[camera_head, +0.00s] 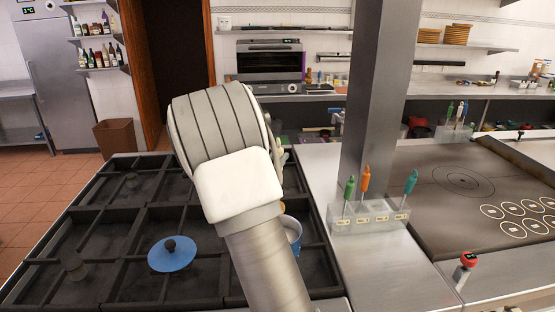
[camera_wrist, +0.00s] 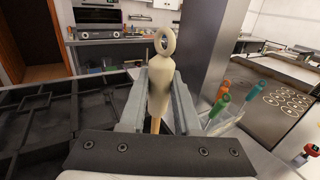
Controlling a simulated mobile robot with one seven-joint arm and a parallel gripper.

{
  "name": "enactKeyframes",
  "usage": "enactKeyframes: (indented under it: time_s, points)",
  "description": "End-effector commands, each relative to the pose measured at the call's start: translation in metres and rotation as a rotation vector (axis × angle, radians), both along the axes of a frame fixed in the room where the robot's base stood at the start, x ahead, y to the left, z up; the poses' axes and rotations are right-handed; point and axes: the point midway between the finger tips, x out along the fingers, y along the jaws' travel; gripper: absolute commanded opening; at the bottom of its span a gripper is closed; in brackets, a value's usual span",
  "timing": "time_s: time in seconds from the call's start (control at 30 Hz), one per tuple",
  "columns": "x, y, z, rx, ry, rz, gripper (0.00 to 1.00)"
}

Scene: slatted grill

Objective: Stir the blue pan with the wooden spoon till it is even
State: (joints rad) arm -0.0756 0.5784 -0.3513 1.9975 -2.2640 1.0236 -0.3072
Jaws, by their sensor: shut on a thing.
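The wooden spoon (camera_wrist: 159,85) stands roughly upright in the wrist view, with a ring at the top of its pale handle. My gripper (camera_wrist: 158,100) is shut on this handle, one grey finger on each side. The spoon's lower end is hidden behind the gripper. In the head view my arm covers most of the gripper and spoon. The blue pan (camera_head: 293,233) shows only as a small part of its rim and side, right of my forearm on the stove. Its contents are hidden, and I cannot tell whether the spoon is in it.
A blue lid (camera_head: 184,257) with a dark knob lies on the black slatted stove (camera_head: 100,222), left of my arm. A clear holder (camera_head: 370,218) with green, orange and teal-handled tools stands to the right, beside a metal pillar (camera_head: 377,100). A flat griddle (camera_head: 450,200) lies further right.

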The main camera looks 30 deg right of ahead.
Motion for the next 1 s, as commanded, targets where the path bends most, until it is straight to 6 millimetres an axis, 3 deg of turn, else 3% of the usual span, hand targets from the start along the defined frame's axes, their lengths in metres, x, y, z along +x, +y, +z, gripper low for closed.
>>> enactKeyframes:
  time_s: [1.0]
  points:
    - [0.0,0.0,-0.086,-0.001,0.001,0.0,0.0]
